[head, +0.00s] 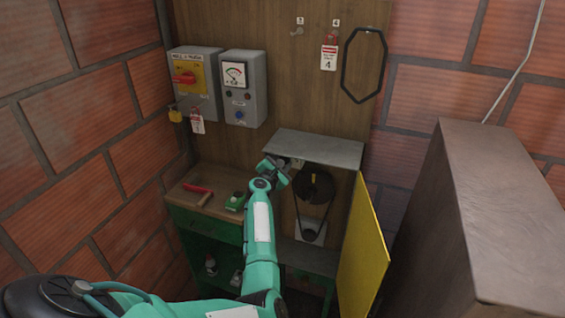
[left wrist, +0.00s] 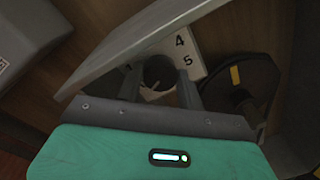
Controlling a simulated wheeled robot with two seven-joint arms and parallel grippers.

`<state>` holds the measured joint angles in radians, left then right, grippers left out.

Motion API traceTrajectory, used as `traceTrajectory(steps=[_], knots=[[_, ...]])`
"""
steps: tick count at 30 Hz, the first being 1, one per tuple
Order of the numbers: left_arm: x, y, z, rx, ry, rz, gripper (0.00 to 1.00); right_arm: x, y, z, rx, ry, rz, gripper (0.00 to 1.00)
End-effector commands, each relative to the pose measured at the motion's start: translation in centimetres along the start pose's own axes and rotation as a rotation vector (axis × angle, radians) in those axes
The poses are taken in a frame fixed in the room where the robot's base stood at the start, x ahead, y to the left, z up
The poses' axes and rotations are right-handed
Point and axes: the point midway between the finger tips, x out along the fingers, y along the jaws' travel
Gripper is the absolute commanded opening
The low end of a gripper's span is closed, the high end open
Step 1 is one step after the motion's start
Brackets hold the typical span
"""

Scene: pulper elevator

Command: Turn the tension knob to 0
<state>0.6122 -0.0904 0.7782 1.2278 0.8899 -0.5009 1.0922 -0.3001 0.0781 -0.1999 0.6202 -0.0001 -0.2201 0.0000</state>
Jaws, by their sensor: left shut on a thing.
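The dark round tension knob (left wrist: 158,72) sits in front of a white dial plate (left wrist: 190,52) in the left wrist view. The numbers 4 and 5 show on the plate; its other numbers are hidden. A small pale mark shows on the knob's lower left, but I cannot tell which number it matches. My left gripper (left wrist: 158,88) is shut on the knob, one finger on each side. In the head view my left gripper (head: 274,170) reaches under the left end of the grey cover and hides the knob.
A grey cover (head: 315,148) overhangs the gripper. A dark pulley (head: 315,187) with a belt is close on the right, beside an open yellow door (head: 362,250). A red-handled tool (head: 198,192) and green box (head: 236,201) lie on the bench. A brown cabinet (head: 480,220) stands right.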

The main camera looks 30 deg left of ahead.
Motion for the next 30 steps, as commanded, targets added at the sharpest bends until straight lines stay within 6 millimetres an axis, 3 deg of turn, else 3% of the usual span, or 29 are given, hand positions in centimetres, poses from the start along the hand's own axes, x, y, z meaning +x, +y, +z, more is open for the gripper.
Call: traceTrajectory(steps=[1, 4, 16, 20, 30], knots=[[0.0, -0.2, -0.1, -0.002, 0.002, -0.003, 0.41, 0.0, 0.0, 0.0, 0.0, 0.0, 0.0, 0.36], [0.0, -0.2, -0.1, -0.002, 0.001, -0.002, 0.59, 0.0, 0.1, 0.0, 0.0, 0.0, 0.001, 0.36], [-0.7, 0.0, 0.1, 0.0, 0.001, -0.001, 0.59, -0.6, 0.3, 0.0, -0.001, -0.001, 0.003, 0.36], [-2.3, 0.1, 0.2, 0.001, 0.002, -0.002, 0.59, -1.7, 0.3, -0.1, -0.001, -0.001, 0.003, 0.36], [-8.9, 0.1, 0.2, 0.001, 0.003, -0.003, 0.59, -4.8, 0.3, -0.4, -0.001, -0.001, 0.003, 0.36]])
